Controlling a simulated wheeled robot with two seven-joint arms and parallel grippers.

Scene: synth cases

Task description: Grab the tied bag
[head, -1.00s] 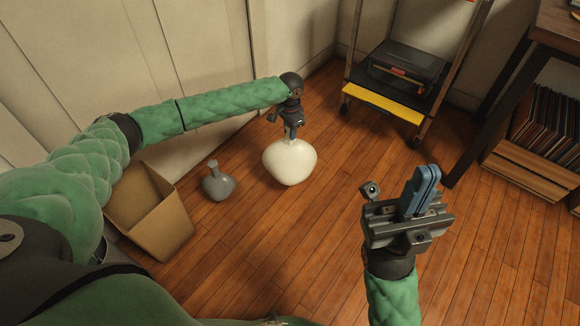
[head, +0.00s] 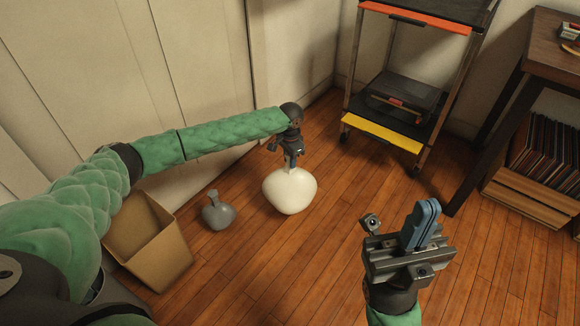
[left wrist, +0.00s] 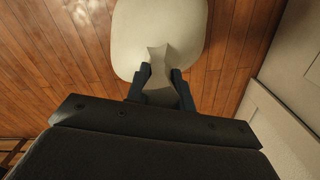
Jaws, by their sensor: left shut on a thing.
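The white tied bag (head: 290,192) is a round, pale bag with a narrow neck, low over the wooden floor; I cannot tell whether its base touches. My left gripper (head: 291,166) is above it, shut on its neck. In the left wrist view, the neck of the white bag (left wrist: 160,70) sits between the fingers of my left gripper (left wrist: 160,78). A smaller grey bag (head: 218,214) with a narrow neck stands to its left on the floor. My right gripper (head: 424,222) is at the lower right, empty, its blue fingers together.
An open cardboard box (head: 150,240) stands left of the grey bag, by the wall panels. A shelf cart (head: 385,132) with a yellow-edged lower shelf is at the back. A dark table (head: 550,50) and a wooden crate of records (head: 530,195) are at right. The central floor is clear.

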